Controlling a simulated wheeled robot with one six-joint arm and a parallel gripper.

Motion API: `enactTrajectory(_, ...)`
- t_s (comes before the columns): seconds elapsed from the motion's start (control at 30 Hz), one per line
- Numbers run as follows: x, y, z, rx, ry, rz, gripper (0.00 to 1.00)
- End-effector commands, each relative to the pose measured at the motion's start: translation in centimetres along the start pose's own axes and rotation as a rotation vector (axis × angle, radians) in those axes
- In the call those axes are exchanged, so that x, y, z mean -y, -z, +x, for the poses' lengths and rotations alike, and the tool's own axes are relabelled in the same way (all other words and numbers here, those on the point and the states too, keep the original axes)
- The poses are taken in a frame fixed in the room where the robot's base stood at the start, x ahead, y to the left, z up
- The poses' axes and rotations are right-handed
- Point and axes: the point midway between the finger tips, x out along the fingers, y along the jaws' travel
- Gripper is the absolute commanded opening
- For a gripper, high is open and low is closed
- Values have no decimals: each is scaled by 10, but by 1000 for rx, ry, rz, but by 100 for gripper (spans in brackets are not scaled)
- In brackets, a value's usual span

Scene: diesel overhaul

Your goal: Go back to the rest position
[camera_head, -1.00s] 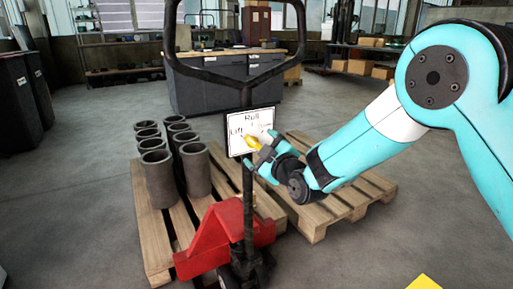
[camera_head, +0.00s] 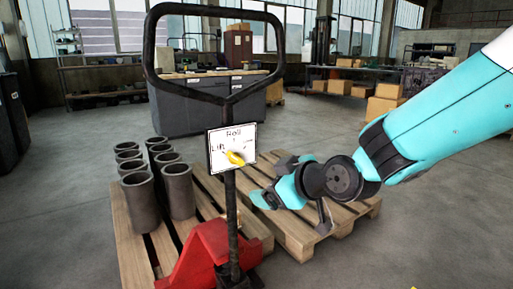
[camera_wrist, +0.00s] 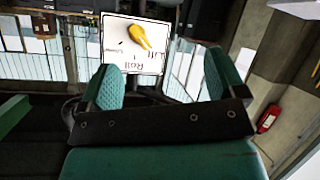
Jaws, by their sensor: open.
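My gripper (camera_head: 268,182) is at the end of my teal arm, just right of the pallet jack's handle, its wrist over the right pallet. In the wrist view its two teal fingers (camera_wrist: 163,82) stand wide apart with nothing between them. The white sign (camera_head: 232,148) with a yellow lever is on the jack's handle post, beyond the fingers. The sign also shows upside down in the wrist view (camera_wrist: 133,46), with the yellow lever (camera_wrist: 140,37) on it. The gripper looks apart from the lever.
The red pallet jack (camera_head: 208,252) with its tall black handle loop (camera_head: 152,45) stands close in front. Several dark cylinder liners (camera_head: 178,191) stand on the left wooden pallet (camera_head: 128,238). Another pallet (camera_head: 298,236) lies to the right. A grey workbench (camera_head: 190,108) is behind; floor around is open.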

Motion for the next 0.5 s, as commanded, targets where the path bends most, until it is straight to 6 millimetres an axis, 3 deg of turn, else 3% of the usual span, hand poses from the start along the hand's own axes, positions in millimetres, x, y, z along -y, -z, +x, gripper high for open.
enactTrajectory(0.03,9,-4,-27,71,57,74,89)
enactTrajectory(0.2,53,-32,-113,359,228,316,89)
enactTrajectory(0.5,117,-77,-236,781,341,565,89)
